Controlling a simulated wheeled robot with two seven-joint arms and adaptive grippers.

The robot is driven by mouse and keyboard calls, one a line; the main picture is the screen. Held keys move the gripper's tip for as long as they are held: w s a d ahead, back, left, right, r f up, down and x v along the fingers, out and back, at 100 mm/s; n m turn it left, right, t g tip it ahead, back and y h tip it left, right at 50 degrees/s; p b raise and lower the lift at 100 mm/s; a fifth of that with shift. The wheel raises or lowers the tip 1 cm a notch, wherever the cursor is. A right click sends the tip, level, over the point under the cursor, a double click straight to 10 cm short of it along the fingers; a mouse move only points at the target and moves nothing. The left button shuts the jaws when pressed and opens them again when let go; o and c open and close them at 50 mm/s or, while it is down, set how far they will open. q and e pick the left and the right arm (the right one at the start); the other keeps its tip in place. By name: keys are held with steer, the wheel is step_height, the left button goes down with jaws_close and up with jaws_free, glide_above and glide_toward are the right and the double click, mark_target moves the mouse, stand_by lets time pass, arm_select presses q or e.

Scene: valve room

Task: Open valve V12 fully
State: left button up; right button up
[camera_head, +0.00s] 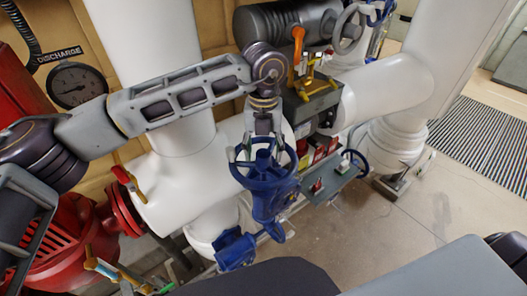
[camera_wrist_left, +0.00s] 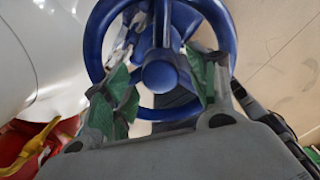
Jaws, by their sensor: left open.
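A blue handwheel (camera_head: 265,188) sits on a blue valve body (camera_head: 270,207) in the middle of the head view. No tag reading V12 can be made out on it. My left gripper (camera_head: 262,152) is at the wheel, coming from above. In the left wrist view, the wheel's rim (camera_wrist_left: 94,45) and round hub (camera_wrist_left: 160,75) fill the upper middle. The open green-padded fingers of the left gripper (camera_wrist_left: 163,72) lie on either side of the hub, overlapping the rim. Whether they touch the wheel cannot be told. My right gripper is out of view.
White pipes (camera_head: 172,40) stand behind the wheel. A grey box with a yellow handle (camera_head: 305,85) and another, smaller blue handwheel (camera_head: 355,163) are to the right. Red equipment (camera_head: 75,225) and a discharge gauge (camera_head: 76,86) are at left. Floor (camera_head: 390,235) is clear at right.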

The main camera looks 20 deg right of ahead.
arm_select(q)
steer(key=shift+f, duration=0.85)
steer(key=shift+c, duration=0.5)
jaws_close()
